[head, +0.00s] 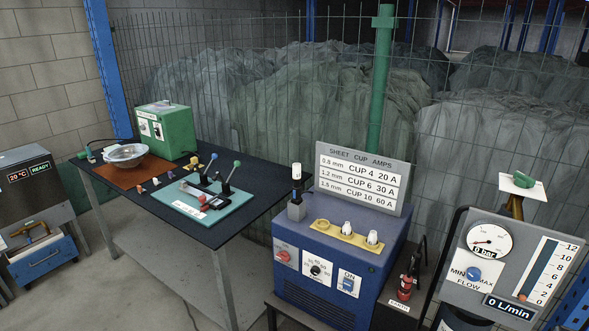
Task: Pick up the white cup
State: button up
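Two small white cups stand upright side by side on a yellow holder (345,239) on top of a blue machine. One white cup (347,228) is near the holder's middle, and the other white cup (372,237) is at its right end. The holder's left end shows a round yellow ring with no white cup on it. A black torch-like piece with a white tip (296,171) stands in a grey block at the machine's left; I cannot tell whether that tip is also a cup. My gripper is not in view.
A sign (360,178) listing sheet, cup and amps stands behind the cups. The blue machine (330,275) has knobs in front. A gauge panel (505,262) is at right. A dark bench (235,168) with a green box and levers is at left. Wire fence (250,60) closes the back.

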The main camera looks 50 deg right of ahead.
aim_at(296, 167)
jog(key=u, duration=0.05)
jog(key=i, duration=1)
jog(key=z, duration=0.05)
